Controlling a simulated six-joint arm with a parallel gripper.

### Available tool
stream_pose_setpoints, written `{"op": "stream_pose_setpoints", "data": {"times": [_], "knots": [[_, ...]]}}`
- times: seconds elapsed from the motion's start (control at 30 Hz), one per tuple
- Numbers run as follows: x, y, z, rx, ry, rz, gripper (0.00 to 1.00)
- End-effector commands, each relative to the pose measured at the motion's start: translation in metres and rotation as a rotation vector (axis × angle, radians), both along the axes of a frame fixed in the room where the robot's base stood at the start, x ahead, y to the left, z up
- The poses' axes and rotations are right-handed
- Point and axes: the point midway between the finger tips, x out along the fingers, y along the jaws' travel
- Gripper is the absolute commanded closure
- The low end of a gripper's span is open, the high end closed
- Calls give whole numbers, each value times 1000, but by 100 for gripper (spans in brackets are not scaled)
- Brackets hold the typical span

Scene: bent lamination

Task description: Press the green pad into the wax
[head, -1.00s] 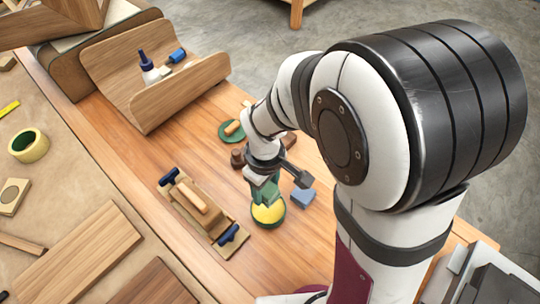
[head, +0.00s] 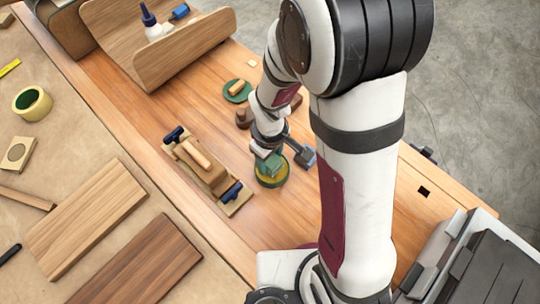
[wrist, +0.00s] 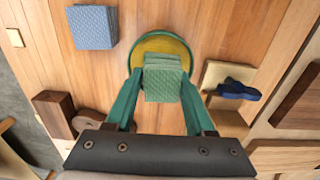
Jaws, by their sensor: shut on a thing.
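My gripper (wrist: 160,92) is shut on the green pad (wrist: 163,78), a textured light-green block held between its two green fingers. The round green tin of yellow wax (wrist: 181,45) lies just beyond and under the pad in the wrist view. In the head view the pad (head: 268,161) overlaps the back part of the wax tin (head: 272,183). The pad hides some of the wax, and I cannot tell whether the two touch.
A blue pad (wrist: 92,27) lies beside the tin; it also shows in the head view (head: 304,156). A wooden form with blue clamps (head: 208,172) lies to the left. A green disc with a wooden piece (head: 238,97) and a brown wooden object (head: 244,119) are behind.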

Motion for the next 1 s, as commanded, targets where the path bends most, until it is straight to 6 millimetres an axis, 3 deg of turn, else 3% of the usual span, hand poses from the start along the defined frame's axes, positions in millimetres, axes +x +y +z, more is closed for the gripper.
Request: {"op": "stream_pose_setpoints", "data": {"times": [1.0], "knots": [[0, 0, -9, 0, 0, 1, 90]]}}
